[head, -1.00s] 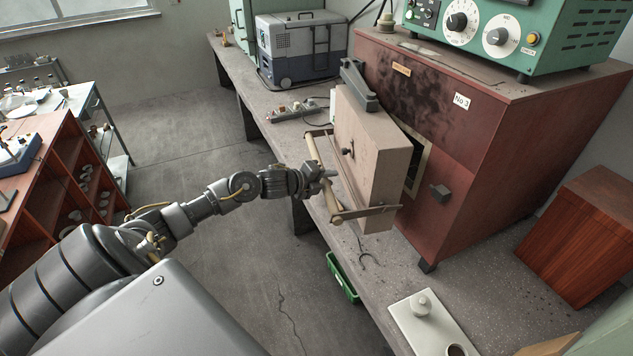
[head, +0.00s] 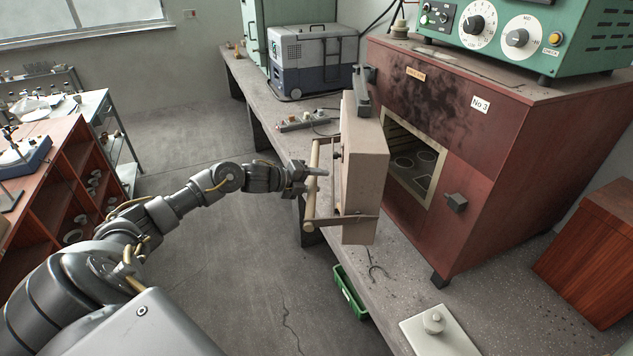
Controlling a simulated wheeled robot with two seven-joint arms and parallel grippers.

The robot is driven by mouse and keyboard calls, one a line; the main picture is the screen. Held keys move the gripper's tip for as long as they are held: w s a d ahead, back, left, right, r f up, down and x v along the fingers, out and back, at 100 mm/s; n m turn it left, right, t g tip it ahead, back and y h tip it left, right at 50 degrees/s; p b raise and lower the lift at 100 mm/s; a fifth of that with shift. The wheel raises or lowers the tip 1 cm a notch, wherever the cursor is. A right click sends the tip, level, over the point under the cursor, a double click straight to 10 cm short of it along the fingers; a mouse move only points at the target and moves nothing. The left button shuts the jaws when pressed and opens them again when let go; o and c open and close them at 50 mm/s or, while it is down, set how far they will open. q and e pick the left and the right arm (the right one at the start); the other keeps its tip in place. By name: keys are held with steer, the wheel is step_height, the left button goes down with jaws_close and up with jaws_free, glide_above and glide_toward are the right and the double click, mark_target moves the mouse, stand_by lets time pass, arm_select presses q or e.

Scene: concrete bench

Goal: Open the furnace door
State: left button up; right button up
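The furnace (head: 480,150) is a dark red box on the bench, with soot on its front above the opening. Its thick beige door (head: 366,185) stands swung well out from the front, and the chamber opening (head: 412,165) shows beside it. A pale bar handle (head: 311,190) runs along the door's outer side on brackets. My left gripper (head: 305,178) is at the middle of this bar, with its fingers around it; the exact finger closure is small and partly hidden. My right gripper is not in view.
A green control unit (head: 510,35) sits on the furnace. A grey cool box (head: 308,60) and a power strip (head: 305,120) lie behind the door. A white plate with a knobbed lid (head: 434,322) is at the front. A wooden box (head: 590,255) stands right.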

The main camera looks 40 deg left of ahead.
arm_select(q)
steer(key=shift+r, duration=0.1)
steer(key=shift+s+a, duration=0.15)
steer(key=shift+s, duration=0.15)
steer(key=b+v, duration=0.3)
steer(key=v, duration=0.7)
